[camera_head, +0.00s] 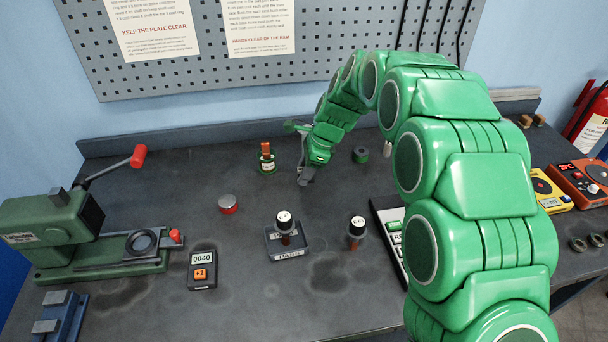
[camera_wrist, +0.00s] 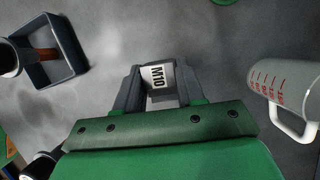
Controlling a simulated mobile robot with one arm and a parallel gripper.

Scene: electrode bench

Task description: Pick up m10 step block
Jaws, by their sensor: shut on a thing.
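In the head view my gripper (camera_head: 305,178) points down at the middle back of the bench. I cannot make out the block there, and I cannot tell whether it is clear of the bench top.
In the wrist view a white measuring cup (camera_wrist: 292,88) stands close on the right and a dark square tray (camera_wrist: 72,42) lies upper left. The bench (camera_head: 180,190) has bare patches.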

